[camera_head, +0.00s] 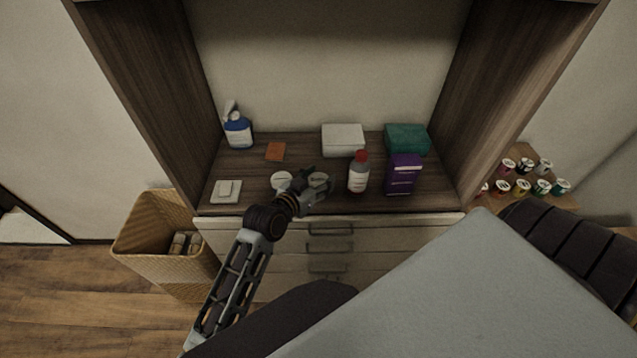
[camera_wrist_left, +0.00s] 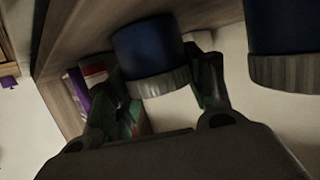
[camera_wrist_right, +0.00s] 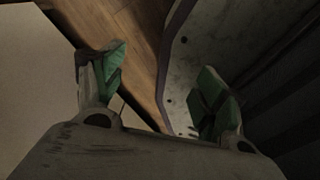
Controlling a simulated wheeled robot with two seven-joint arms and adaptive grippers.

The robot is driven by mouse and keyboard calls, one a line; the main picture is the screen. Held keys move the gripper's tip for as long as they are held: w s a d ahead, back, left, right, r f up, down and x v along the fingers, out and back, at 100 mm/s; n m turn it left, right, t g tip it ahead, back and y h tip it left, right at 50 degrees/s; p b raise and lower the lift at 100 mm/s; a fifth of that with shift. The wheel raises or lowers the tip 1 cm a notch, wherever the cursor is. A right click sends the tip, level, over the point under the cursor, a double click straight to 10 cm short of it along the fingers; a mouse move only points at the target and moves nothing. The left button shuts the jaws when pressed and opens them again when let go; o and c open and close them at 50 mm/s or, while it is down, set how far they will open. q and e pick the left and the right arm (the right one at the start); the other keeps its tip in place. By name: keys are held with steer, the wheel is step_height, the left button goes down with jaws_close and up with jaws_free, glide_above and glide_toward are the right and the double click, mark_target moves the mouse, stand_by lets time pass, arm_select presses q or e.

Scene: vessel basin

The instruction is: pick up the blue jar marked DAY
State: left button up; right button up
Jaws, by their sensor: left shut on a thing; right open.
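Two blue jars with pale ribbed lids stand side by side near the shelf's front. Their lids show in the head view. My left gripper (camera_head: 313,187) is shut around the right-hand jar (camera_head: 318,178), whose blue body shows between the fingers in the left wrist view (camera_wrist_left: 150,50). The other jar (camera_head: 281,180) is just to its left; it also shows at the right edge of the left wrist view (camera_wrist_left: 285,35). I cannot read DAY on either jar. I cannot tell whether the held jar is off the shelf. My right gripper (camera_wrist_right: 160,88) is open and empty.
A red-capped bottle (camera_head: 358,174) and a purple box (camera_head: 402,175) stand right of the jars. A white box (camera_head: 343,139), teal box (camera_head: 407,138), spray bottle (camera_head: 238,131), orange item (camera_head: 276,151) and white dish (camera_head: 226,191) lie around. A wicker basket (camera_head: 150,240) stands left.

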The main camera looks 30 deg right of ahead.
mark_target(319, 179)
arm_select(q)
steer(key=shift+r, duration=0.15)
arm_select(e)
steer(key=shift+a, duration=0.15)
arm_select(q)
steer(key=shift+r, duration=0.6)
step_height(319, 179, up, 7)
steer(key=shift+f, duration=0.1)
steer(key=shift+r, duration=0.85)
arm_select(e)
steer(key=shift+d+f, duration=0.1)
steer(key=shift+d, duration=0.3)
steer(key=shift+w+a, duration=0.1)
steer(key=shift+a, duration=0.45)
